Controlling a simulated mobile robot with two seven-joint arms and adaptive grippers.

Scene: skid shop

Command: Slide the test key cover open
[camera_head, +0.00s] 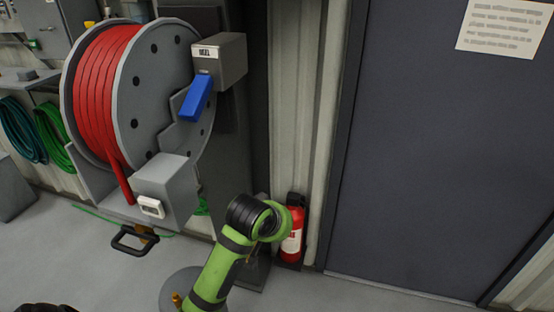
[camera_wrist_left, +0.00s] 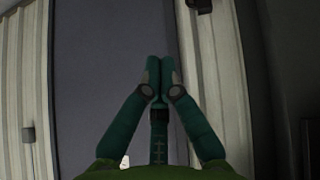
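A grey box (camera_head: 220,60) with a small white label, its text hard to read, is fixed beside the hose reel in the head view. A tilted blue piece (camera_head: 196,98) hangs from its lower left side. I cannot tell for sure which part is the test key cover. My left gripper (camera_wrist_left: 160,65) shows in the left wrist view with its fingertips together and nothing visible between them. It points toward a dark panel. One of my green arms rises from the bottom of the head view, below the box; no gripper fingers show there. My right gripper is not in view.
A big reel (camera_head: 160,85) with red hose (camera_head: 103,90) stands left of the box. A grey housing (camera_head: 163,185) and a black handle (camera_head: 134,239) are below it. A red extinguisher (camera_head: 292,240) stands by the wall. A dark door (camera_head: 430,160) fills the right.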

